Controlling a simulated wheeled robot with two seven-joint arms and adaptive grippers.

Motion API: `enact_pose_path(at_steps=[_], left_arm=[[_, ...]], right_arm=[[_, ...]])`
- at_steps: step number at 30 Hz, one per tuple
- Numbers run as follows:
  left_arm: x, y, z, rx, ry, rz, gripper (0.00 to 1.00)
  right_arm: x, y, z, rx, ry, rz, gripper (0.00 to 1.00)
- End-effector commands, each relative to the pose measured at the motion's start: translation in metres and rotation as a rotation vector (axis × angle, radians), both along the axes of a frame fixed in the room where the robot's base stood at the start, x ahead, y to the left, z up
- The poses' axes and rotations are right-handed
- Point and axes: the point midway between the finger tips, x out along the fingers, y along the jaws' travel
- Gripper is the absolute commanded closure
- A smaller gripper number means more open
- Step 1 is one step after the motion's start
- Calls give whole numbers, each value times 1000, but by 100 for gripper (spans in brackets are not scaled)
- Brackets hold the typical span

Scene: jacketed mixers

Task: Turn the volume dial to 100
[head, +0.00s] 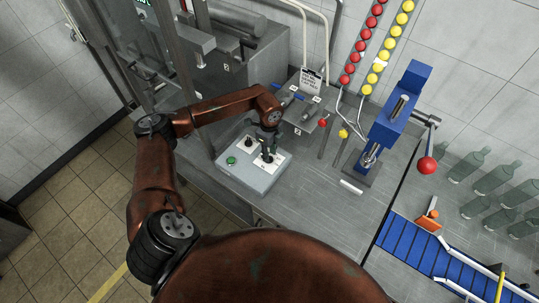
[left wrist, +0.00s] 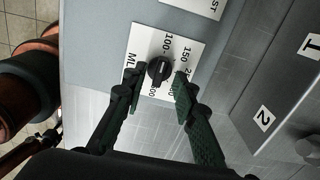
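The volume dial (left wrist: 159,69) is a black knob on a white scale plate (left wrist: 150,38) marked ML, 100, 150 and further numbers partly hidden by my fingers. Which number its pointer meets I cannot tell. My left gripper (left wrist: 155,83) is open, with one dark green finger on each side of the knob; a gap shows at least on the right, and contact on the left is unclear. In the head view the left gripper (head: 268,150) points down over the dial's plate on the grey control box (head: 245,182). My right gripper is not in view.
The box also carries a green button (head: 231,160) and another black knob (head: 248,143). A blue press-like device (head: 398,115) with a red-ball lever (head: 427,165) stands to the right. A blue conveyor (head: 413,245) and green bottles (head: 494,180) lie farther right.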

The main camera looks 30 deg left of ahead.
Motion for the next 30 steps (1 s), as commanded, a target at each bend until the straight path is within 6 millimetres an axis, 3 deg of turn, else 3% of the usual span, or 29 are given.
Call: enact_pose_path(at_steps=[9,15,21,30], left_arm=[[1,0,67,0,-3,0,74],[0,0,96,0,-1,0,74],[0,0,106,0,0,0,74],[0,0,106,-1,0,0,74]], right_arm=[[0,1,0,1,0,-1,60],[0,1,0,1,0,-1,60],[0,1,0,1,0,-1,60],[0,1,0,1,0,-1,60]])
